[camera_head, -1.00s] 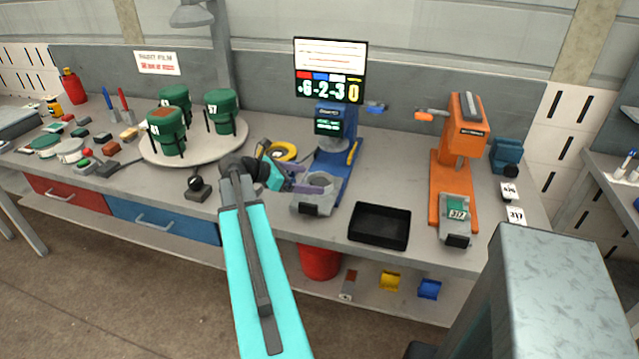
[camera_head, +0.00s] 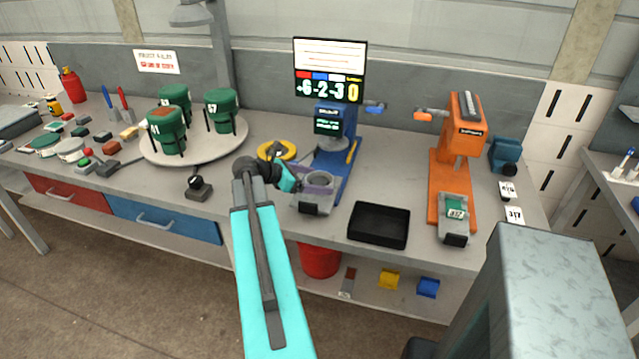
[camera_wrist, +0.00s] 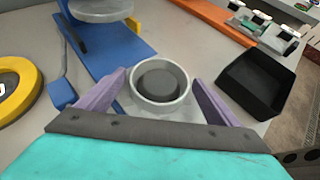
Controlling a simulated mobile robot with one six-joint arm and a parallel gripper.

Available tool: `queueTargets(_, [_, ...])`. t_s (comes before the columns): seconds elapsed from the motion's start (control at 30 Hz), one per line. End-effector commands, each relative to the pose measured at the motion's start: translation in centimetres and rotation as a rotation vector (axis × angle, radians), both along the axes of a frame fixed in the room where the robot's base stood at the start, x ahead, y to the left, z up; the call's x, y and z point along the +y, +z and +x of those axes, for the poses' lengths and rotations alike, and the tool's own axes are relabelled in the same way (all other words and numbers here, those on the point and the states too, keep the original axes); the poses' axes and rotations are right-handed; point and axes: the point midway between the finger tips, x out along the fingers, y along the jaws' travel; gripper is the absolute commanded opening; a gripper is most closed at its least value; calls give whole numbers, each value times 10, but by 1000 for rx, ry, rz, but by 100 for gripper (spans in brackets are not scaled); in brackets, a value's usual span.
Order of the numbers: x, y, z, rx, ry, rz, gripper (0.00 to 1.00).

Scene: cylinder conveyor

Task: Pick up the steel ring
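The steel ring (camera_wrist: 160,103) is a grey, open-topped ring with a dark round middle, upright in front of the blue press (camera_head: 332,140). It also shows in the head view (camera_head: 319,179), on a grey holder (camera_head: 312,207) at the front of the press base. My gripper (camera_wrist: 158,80) has two purple fingers, one on each side of the ring. The fingers are spread and small gaps seem to show beside the ring; contact is not clear. In the head view my gripper (camera_head: 316,187) is at the ring and partly hides it.
A black tray (camera_head: 379,226) stands right of the holder. A yellow ring-shaped object (camera_head: 290,150) lies behind my wrist, left of the press. An orange press (camera_head: 460,140) stands farther right. A turntable (camera_head: 200,150) with green parts is at the left.

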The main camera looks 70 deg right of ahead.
Motion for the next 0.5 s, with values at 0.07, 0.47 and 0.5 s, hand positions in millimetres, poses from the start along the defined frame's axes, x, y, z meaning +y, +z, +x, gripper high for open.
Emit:
queueTargets(0.07, [0,0,0,0,0,0,71])
queueTargets(0.47, [0,1,0,1,0,-1,43])
queueTargets(0.5, [0,1,0,1,0,-1,43])
